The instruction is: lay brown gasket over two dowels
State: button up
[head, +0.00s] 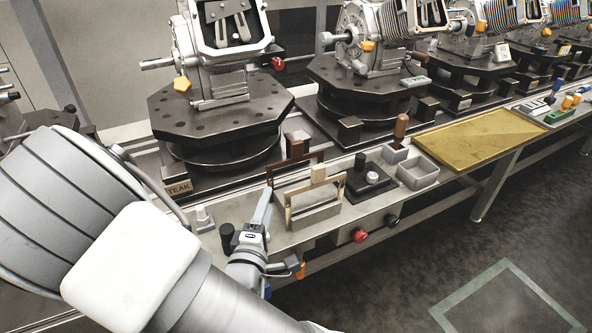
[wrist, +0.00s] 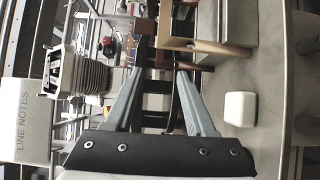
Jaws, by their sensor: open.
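The brown gasket (head: 312,157), a dark reddish-brown frame with a block-like tab, stands upright at the back of the bench strip, behind a tan frame (head: 289,213). In the wrist view, dark brown edges show beyond my fingertips beside the tan frame (wrist: 163,22). My gripper (head: 267,194) is at the left end of the frames, close to the brown one; touching or apart cannot be told. In the wrist view my gripper (wrist: 160,76) is open, with nothing clearly held. The nearest machine housing (head: 232,28) has an open face with light parts inside; I cannot clearly make out two dowels.
A dark turntable (head: 220,112) carries the nearest housing. A black block with a knob (head: 372,178), a grey open box (head: 418,174) and a yellow tray (head: 478,137) stand to the right. A white block (wrist: 240,108) shows in the wrist view. The floor front right is clear.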

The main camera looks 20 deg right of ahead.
jog(key=b, duration=0.2)
send_near(282, 165)
jog(key=x, duration=0.5)
jog(key=shift+w+a, duration=0.1)
jog(key=shift+a, duration=0.05)
jog(key=shift+b+x, duration=0.9)
jog(key=shift+x, duration=1.85)
grip_shut()
